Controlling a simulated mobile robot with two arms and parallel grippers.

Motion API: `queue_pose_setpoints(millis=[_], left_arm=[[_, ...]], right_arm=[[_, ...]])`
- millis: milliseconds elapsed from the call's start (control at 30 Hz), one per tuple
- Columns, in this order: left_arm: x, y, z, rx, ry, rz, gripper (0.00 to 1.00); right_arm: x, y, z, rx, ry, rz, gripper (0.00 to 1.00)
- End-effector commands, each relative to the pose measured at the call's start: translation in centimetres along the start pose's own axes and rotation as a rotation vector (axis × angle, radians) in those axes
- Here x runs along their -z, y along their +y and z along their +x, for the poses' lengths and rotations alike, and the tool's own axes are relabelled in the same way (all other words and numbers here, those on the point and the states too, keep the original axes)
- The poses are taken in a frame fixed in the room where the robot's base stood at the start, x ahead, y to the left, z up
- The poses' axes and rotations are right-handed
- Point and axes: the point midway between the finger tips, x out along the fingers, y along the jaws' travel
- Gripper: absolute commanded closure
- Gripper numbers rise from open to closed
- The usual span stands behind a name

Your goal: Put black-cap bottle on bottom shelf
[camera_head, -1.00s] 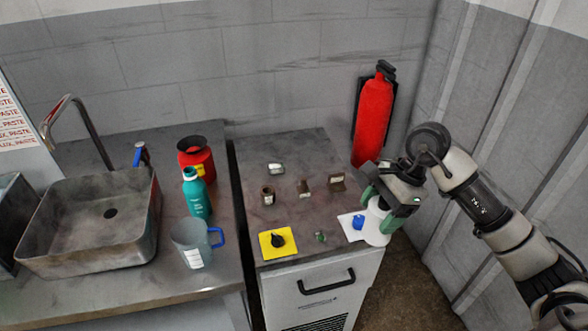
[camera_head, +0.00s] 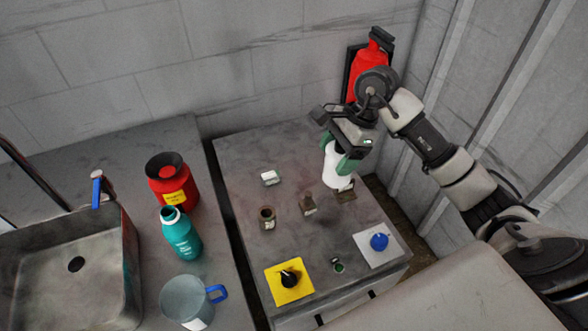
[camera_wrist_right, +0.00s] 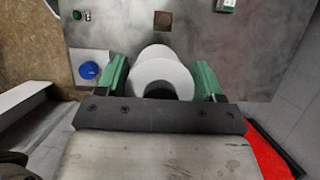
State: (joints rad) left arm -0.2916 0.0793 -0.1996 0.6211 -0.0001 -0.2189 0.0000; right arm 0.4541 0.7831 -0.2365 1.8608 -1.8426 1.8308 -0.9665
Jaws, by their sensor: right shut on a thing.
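A white bottle (camera_head: 338,169) is held in my right gripper (camera_head: 343,158) over the back right part of the grey cabinet top. It hangs roughly upright, and its lower end overlaps a small brown part in the head view; I cannot tell whether they touch. In the right wrist view the bottle (camera_wrist_right: 160,66) sits between the two green fingers of the right gripper (camera_wrist_right: 162,80), its dark cap partly hidden by the gripper body. No shelf can be made out. My left gripper is not in view.
The cabinet top (camera_head: 235,165) carries a blue button (camera_head: 379,242), a yellow plate with a black knob (camera_head: 289,280) and several small parts. A red extinguisher (camera_head: 368,64) hangs behind the arm. A teal bottle (camera_head: 181,235), red can (camera_head: 173,183) and mug (camera_head: 187,302) stand left.

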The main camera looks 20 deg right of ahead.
Motion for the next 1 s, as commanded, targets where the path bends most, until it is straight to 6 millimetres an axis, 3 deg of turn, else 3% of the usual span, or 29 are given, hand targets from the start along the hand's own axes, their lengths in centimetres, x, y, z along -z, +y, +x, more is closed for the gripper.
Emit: queue_pose_setpoints(millis=[167,400,600,800,1000], left_arm=[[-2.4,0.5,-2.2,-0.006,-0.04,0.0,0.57],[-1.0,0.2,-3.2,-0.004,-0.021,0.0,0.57],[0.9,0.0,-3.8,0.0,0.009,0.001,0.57],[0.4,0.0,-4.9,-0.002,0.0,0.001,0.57],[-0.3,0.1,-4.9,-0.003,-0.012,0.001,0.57]], right_arm=[[-2.2,-3.1,3.0,-0.002,-0.009,0.0,0.66],[-3.7,-6.1,6.6,0.0,-0.005,0.001,0.66],[-3.7,-6.6,8.0,-0.002,-0.003,0.001,0.66],[-2.5,-6.5,10.5,-0.001,-0.003,0.002,0.66],[-2.2,-6.6,11.1,0.002,-0.002,-0.001,0.66]])
